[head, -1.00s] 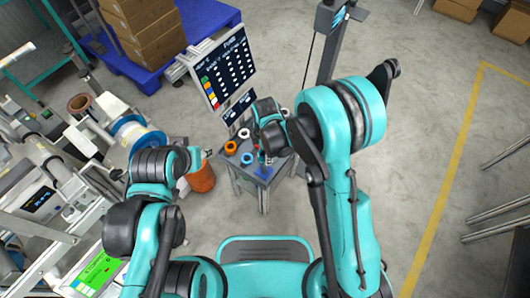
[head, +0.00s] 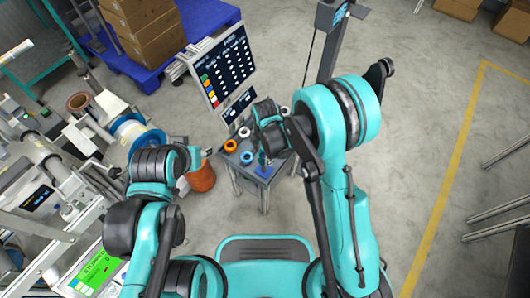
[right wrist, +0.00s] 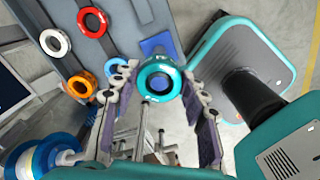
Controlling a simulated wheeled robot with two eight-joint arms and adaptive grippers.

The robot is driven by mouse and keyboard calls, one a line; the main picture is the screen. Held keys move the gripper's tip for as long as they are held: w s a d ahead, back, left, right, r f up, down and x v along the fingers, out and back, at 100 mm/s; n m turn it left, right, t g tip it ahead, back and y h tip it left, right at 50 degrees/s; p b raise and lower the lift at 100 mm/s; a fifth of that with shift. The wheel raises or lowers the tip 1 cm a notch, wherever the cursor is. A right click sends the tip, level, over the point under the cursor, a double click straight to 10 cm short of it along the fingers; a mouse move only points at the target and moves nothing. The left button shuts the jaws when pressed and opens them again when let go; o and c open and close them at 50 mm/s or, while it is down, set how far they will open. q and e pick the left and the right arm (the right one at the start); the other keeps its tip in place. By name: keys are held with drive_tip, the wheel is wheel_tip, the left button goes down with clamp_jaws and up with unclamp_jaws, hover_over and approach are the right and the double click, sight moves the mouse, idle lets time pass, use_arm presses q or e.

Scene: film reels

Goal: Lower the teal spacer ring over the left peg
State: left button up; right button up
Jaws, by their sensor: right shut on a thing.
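The teal spacer ring (right wrist: 160,79) is between the fingertips of my right gripper (right wrist: 159,86), which is shut on it, in the right wrist view. Its hole faces the camera, and something grey shows in the hole. I cannot tell whether it is a peg or whether the ring is around one. A blue pad (right wrist: 157,44) lies beyond the ring. In the head view my right gripper (head: 263,154) is over the small grey table, small and partly hidden by its arm. My left gripper (head: 205,154) is left of the table, its fingers too small to read.
On the grey table (right wrist: 125,28) lie a red ring (right wrist: 92,22), a white ring (right wrist: 54,42) and an orange ring (right wrist: 82,84). A display board (head: 228,75) stands behind the table. An orange drum (head: 202,178) stands to its left. Open floor lies to the right.

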drive_tip(key=shift+f, duration=0.35)
idle(0.3)
drive_tip(key=shift+f, duration=1.1)
drive_tip(key=shift+f, duration=0.15)
drive_tip(key=o, duration=1.3)
wheel_tip(320, 180, up, 12)
